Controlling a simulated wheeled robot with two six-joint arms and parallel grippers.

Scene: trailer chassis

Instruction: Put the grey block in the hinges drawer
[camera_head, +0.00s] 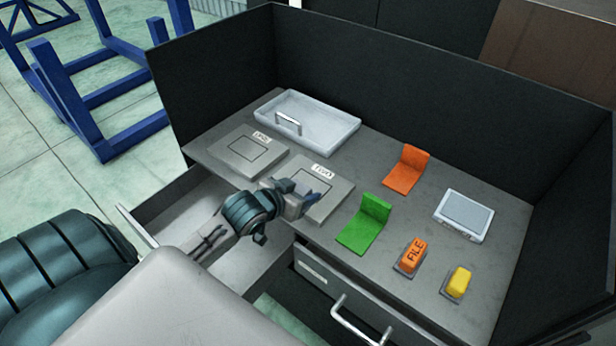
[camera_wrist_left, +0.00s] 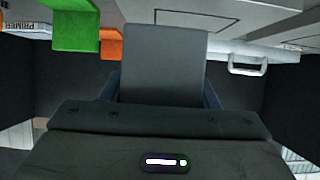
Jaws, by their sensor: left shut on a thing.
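My left gripper (camera_head: 308,196) is shut on a grey block, low over the front right plate on the worktop. The block shows in the left wrist view as a flat grey face (camera_wrist_left: 163,62) in front of the wrist. In the head view the fingers mostly hide it. An open drawer (camera_head: 160,213) stands out at the left front of the cabinet, under my left forearm; the part I see of its inside looks bare. Another drawer front (camera_head: 318,277), with a label too small to read, is at the right. I cannot tell which is the hinges drawer. My right gripper is out of view.
On the worktop are two labelled grey plates, one being the left plate (camera_head: 233,152), a white tray (camera_head: 330,125), orange (camera_head: 405,172) and green (camera_head: 362,228) angle pieces, a white box (camera_head: 463,213), an orange FILE block (camera_head: 412,254) and a yellow block (camera_head: 459,281). Dark walls enclose the back and sides.

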